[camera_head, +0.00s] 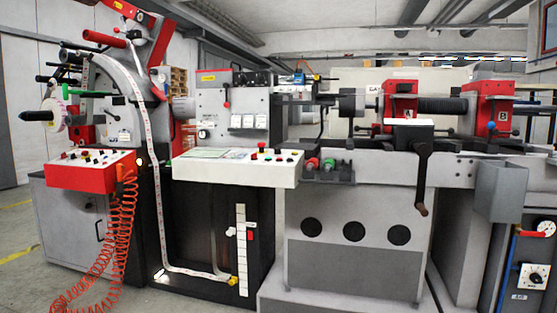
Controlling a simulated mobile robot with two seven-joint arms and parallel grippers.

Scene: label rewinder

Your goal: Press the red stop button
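A red button (262,145) stands at the back of the white control console (237,168) in the middle of the machine. Other small red, green and dark buttons sit on the console top to its right. The red control panel (95,172) at the left also carries several small buttons, too small to tell apart. I see no label that marks which button is the stop. Neither of my grippers is in view.
A coiled orange hose (117,230) hangs from the red panel to the floor. A black crank handle (421,180) juts out at the right, near a grey box (502,190). Open floor (20,240) shows at the lower left.

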